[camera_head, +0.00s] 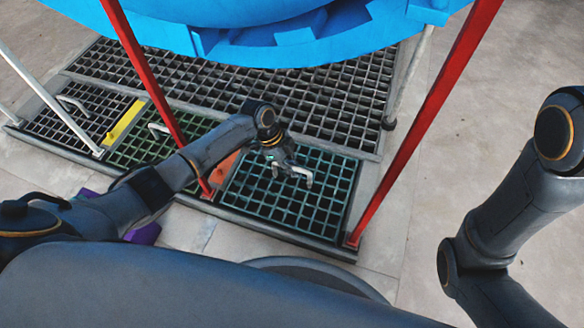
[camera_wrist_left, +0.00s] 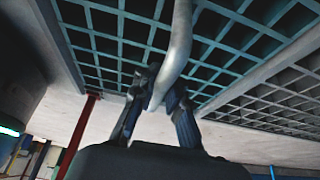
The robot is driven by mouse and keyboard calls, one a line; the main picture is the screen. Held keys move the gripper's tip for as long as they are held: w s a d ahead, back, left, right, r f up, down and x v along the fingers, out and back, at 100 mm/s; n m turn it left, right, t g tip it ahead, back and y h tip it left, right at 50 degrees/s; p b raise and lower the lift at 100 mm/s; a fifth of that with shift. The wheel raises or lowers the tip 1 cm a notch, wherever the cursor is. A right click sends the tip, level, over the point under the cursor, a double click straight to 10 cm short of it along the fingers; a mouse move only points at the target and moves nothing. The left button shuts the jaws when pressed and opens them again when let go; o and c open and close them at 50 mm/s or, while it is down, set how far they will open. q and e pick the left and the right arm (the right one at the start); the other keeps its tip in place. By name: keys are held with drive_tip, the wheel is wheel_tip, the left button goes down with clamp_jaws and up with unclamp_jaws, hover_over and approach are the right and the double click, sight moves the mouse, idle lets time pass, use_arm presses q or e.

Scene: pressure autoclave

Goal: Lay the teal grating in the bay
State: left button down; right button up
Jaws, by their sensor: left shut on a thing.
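The teal grating (camera_head: 300,205) lies over the right-hand bay of the floor frame (camera_head: 250,222), its edges close to the frame's edges. I cannot tell whether it sits fully flush. Its pale curved handle (camera_head: 303,173) stands up near its far side. My left gripper (camera_head: 283,166) is shut on that handle. In the left wrist view, the fingers of my left gripper (camera_wrist_left: 158,92) close around the handle (camera_wrist_left: 181,40), with the teal bars (camera_wrist_left: 110,40) behind it. My right arm shows at the right, but its gripper is out of view.
Red posts (camera_head: 425,120) stand on both sides of the bay, under a large blue vessel (camera_head: 290,40). An orange strip (camera_head: 222,171) borders the bay's left. A green grating (camera_head: 135,152), a yellow strip (camera_head: 123,122) and larger grey gratings (camera_head: 330,105) lie beyond. Concrete floor (camera_head: 470,80) is clear at right.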

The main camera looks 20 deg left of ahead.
use_arm(q)
drive_tip(key=c, duration=1.3)
unclamp_jaws()
drive_tip(key=shift+w+r, duration=0.1)
drive_tip(key=shift+r, duration=0.05)
drive_tip(key=shift+c, duration=0.2)
drive_tip(key=shift+o, duration=0.3)
drive_tip(key=shift+f, duration=0.2)
drive_tip(key=v, duration=0.7)
drive_tip(key=shift+a+r, duration=0.1)
drive_tip(key=shift+r, duration=0.25)
